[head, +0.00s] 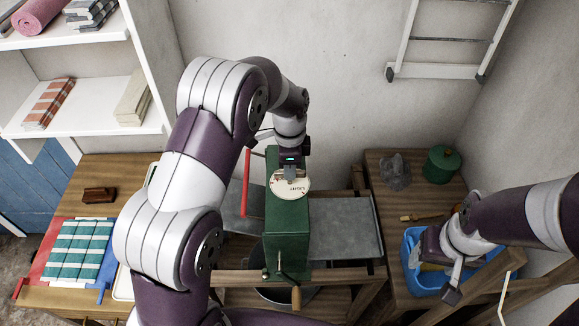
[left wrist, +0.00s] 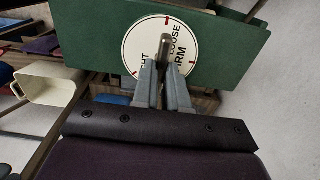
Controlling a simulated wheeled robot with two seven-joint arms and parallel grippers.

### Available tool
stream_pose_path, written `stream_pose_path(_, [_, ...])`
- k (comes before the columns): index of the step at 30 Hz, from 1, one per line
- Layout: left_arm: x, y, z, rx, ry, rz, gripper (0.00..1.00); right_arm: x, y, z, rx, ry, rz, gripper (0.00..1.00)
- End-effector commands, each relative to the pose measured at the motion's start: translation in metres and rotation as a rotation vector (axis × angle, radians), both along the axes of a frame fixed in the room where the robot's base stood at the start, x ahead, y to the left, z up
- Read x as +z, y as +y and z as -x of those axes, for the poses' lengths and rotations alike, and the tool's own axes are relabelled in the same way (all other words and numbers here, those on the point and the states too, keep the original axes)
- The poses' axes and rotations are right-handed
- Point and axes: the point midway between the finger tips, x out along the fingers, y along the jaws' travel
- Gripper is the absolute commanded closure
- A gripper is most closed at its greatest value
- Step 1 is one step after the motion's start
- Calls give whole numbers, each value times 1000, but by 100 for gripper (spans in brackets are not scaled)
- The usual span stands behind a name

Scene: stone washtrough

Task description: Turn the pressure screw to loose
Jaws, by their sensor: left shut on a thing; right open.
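The pressure screw is on top of the green wringer housing (head: 287,225), with a round cream dial (head: 292,187) under it. In the left wrist view its grey metal stem (left wrist: 165,48) stands up in front of the dial (left wrist: 143,45), which has red marks and partly covered words, among them LOOSE and FIRM. My left gripper (head: 291,174) is over the dial, and its fingers (left wrist: 165,75) are shut on the stem. The fingers hide part of the dial, so the setting cannot be read. My right gripper (head: 452,290) is open and empty by the blue basin.
A red lever (head: 246,182) rises beside the housing, and a crank with a wooden grip (head: 296,297) is at its front. Grey boards (head: 345,228) flank the housing. The blue basin (head: 412,262), a green tin (head: 441,164) and a glass jar (head: 396,172) stand on the right table.

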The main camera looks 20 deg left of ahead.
Motion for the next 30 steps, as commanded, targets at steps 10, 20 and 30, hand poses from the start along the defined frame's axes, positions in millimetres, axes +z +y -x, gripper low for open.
stream_pose_path(10, [4,0,-3,-13,-12,1,100,0,0,0,0,0,0,36])
stream_pose_path(20, [2,0,-2,-11,-6,0,62,0,0,0,0,0,0,36])
stream_pose_path(30, [26,0,-2,-11,-9,1,62,-14,0,0,0,0,0,36])
